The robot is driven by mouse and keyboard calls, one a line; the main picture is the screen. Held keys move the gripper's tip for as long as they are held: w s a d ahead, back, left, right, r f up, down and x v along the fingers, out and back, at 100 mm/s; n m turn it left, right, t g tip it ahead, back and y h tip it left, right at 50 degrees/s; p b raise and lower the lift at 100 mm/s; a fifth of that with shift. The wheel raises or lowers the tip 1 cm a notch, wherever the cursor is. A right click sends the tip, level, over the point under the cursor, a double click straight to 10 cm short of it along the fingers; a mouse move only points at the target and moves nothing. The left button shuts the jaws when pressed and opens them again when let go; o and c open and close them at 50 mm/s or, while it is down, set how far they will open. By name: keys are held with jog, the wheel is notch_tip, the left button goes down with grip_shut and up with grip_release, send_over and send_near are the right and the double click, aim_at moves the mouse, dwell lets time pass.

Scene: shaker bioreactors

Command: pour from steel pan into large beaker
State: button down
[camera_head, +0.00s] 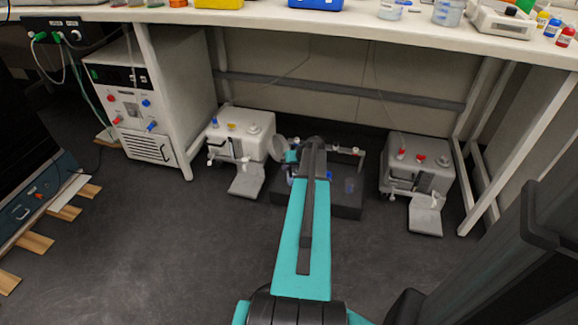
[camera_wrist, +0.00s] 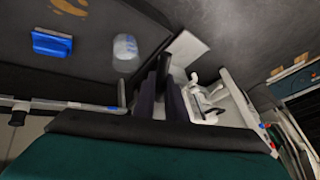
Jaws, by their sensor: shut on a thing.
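A round grey thing (camera_head: 280,149), probably the steel pan, shows on edge just left of the end of my arm in the head view, above the left part of a dark tray. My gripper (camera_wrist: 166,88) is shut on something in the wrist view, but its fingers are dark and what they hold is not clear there. In the head view my own arm mostly hides the gripper. A clear, whitish vessel (camera_wrist: 125,47), probably the large beaker, stands on the dark tray (camera_wrist: 85,75), apart from the gripper. A faint clear shape (camera_head: 349,186) shows right of my arm.
A blue box (camera_wrist: 52,43) lies on the tray. White machines stand left (camera_head: 240,137) and right (camera_head: 417,163) of the tray (camera_head: 330,206), under the bench (camera_head: 370,28). A larger white unit (camera_head: 150,105) stands farther left. The floor in front is clear.

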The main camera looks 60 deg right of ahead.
jog(key=shift+w+r+g+p, duration=0.2)
jog(key=shift+g+p, duration=0.3)
jog(key=shift+p, duration=0.25)
jog(key=shift+w+a+r+g+p, duration=0.15)
jog(key=shift+r+g+p, duration=0.35)
jog(key=shift+p, duration=0.8)
jog(key=shift+n+g+h+p, duration=0.3)
jog(key=shift+g+p, duration=0.1)
jog(key=shift+p, duration=0.2)
jog(key=shift+w+r, duration=0.15)
jog(key=p, duration=0.1)
jog(key=r+g+p, duration=0.1)
jog(key=p, duration=0.1)
jog(key=shift+w+g, duration=0.2)
jog(key=shift+g, duration=0.1)
jog(key=shift+a+h, duration=0.1)
jog(key=shift+h, duration=0.2)
jog(key=shift+r, duration=0.1)
